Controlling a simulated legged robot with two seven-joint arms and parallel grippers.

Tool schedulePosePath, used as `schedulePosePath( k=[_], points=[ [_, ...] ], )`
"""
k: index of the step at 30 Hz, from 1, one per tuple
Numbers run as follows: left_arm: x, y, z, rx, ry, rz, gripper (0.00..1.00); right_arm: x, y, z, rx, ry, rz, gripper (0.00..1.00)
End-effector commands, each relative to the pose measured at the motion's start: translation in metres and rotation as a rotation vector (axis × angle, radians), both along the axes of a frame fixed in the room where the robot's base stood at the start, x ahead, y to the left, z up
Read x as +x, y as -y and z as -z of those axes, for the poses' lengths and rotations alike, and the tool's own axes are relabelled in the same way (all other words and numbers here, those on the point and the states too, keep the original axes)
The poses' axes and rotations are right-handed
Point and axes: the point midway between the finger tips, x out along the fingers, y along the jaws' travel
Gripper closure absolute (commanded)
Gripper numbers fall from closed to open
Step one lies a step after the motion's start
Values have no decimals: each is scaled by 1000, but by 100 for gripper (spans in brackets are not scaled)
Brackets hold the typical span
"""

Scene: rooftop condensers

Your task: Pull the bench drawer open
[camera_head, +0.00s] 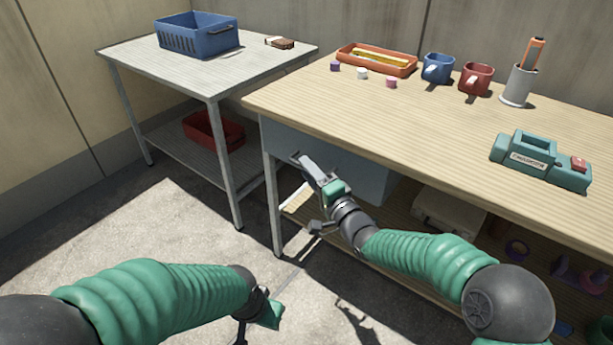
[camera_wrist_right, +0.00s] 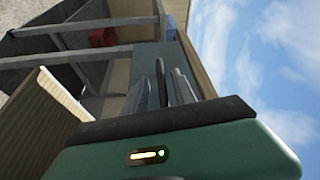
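The bench (camera_head: 470,130) has a pale wooden top. Its blue-grey drawer (camera_head: 375,183) sits below the top at the left end, its front looking close to flush under the edge. My right gripper (camera_head: 308,168) is in front of the drawer, partly covering its front. My left gripper (camera_head: 260,325) is low over the floor, away from the bench, cut off at the bottom edge.
On the bench stand an orange tray (camera_head: 350,66), a blue mug (camera_head: 437,69), a red mug (camera_head: 476,79), a grey pen cup (camera_head: 519,86) and a teal device (camera_head: 540,163). A grey side table (camera_head: 140,60) holds a blue basket (camera_head: 185,42). The floor (camera_head: 150,225) before it is clear.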

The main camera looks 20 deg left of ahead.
Motion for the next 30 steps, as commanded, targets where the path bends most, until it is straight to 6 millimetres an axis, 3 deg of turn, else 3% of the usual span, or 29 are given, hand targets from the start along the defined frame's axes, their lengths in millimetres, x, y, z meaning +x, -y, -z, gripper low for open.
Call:
schedulePosePath(
  k=[11, 19, 30],
  points=[
    [0, 0, 5, 0, 0, 0, 64, 9, -9, -1, -1, -1, 1, 68],
    [0, 0, 5, 0, 0, 0, 64, 8, -9, -1, -1, -1, 1, 100],
    [0, 0, 5, 0, 0, 0, 64, 9, -8, 1, -2, -3, 2, 100]
  ],
)
